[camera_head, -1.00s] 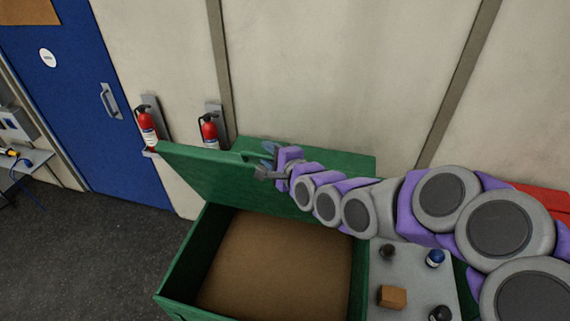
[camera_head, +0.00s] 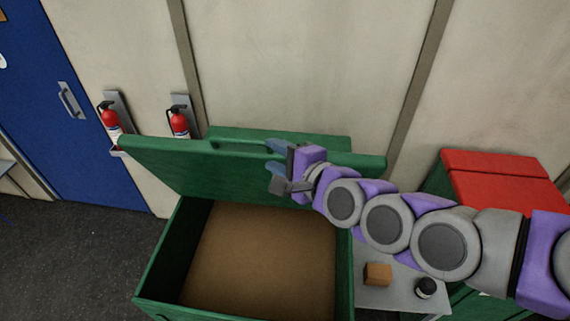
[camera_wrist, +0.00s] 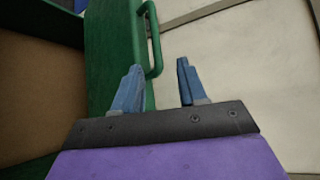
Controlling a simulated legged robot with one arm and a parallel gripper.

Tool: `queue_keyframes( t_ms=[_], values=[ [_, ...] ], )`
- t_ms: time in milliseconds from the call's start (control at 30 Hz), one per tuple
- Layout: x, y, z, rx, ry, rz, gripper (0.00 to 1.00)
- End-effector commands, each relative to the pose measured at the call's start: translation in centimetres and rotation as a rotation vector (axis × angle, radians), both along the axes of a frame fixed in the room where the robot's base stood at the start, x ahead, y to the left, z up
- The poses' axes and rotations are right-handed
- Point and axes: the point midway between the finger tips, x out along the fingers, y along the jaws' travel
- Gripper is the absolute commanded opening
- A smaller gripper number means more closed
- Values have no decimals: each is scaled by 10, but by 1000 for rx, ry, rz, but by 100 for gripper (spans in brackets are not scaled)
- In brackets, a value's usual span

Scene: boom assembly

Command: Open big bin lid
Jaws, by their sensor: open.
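The big green bin (camera_head: 158,262) stands in front of me with its brown inside bottom in view. Its green lid (camera_head: 165,160) is raised, tilted up at the back of the bin. My gripper (camera_head: 275,165) is at the lid's upper edge, right of its middle. In the wrist view the blue fingers of my gripper (camera_wrist: 157,82) are open and apart, with nothing held between them. The lid (camera_wrist: 108,55) and its green handle (camera_wrist: 157,50) show there, the handle running near and beyond the left fingertip. I cannot tell whether the finger touches it.
Two fire extinguishers (camera_head: 111,122) (camera_head: 179,121) hang on the pale wall behind the bin. A grey table (camera_head: 395,292) with a small brown box (camera_head: 378,273) stands to the right. A red-lidded bin (camera_head: 500,180) is farther right. Dark floor lies open at left.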

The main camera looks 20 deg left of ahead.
Motion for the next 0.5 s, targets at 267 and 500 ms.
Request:
queue_keyframes(
  t_ms=[267, 500],
  values=[
    [-9, -19, 4, 3, -1, -1, 42],
    [-11, -19, 5, 0, 0, 1, 42]
  ],
)
